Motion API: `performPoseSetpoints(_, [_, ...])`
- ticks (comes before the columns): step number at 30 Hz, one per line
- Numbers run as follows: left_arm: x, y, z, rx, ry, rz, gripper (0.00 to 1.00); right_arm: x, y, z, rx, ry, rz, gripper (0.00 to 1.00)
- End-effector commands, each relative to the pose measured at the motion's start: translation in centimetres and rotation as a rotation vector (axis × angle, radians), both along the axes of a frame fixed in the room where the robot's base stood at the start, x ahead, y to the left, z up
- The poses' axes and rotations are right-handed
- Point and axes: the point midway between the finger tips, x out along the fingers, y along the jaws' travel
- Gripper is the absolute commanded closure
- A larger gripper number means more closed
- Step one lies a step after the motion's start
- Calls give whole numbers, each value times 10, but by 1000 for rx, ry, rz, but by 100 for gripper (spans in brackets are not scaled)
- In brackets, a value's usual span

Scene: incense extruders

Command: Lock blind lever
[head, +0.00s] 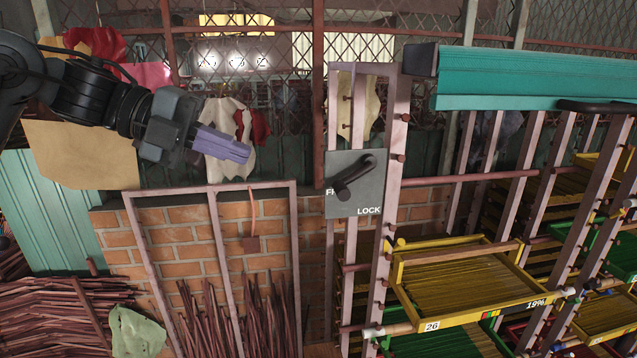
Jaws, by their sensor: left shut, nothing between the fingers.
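The blind lever (356,176) is a black handle on a grey plate (341,209) fixed to the rack's front posts. It lies tilted, with one knob at upper right and the other at lower left. The plate reads LOCK at lower right, and a label at left is partly covered by the lever. My left gripper (246,152) is shut and empty, left of the plate and apart from it, with its purple-grey fingers pointing right. The green blind (535,78) is rolled up at the top of the rack. My right gripper is not in view.
The rack holds yellow trays (465,285) of incense sticks, right of and below the plate. A metal frame (212,187) stands before a brick wall (180,240) with bundled sticks. Cloths hang on a mesh fence behind. The space between gripper and plate looks clear.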

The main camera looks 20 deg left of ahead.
Motion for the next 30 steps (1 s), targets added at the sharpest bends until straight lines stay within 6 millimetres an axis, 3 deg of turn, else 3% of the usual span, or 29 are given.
performPoseSetpoints(11, [9,-15,-10,3,2,-1,100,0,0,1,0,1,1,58])
performPoseSetpoints(30, [59,-95,-53,1,3,-1,100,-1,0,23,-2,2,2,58])
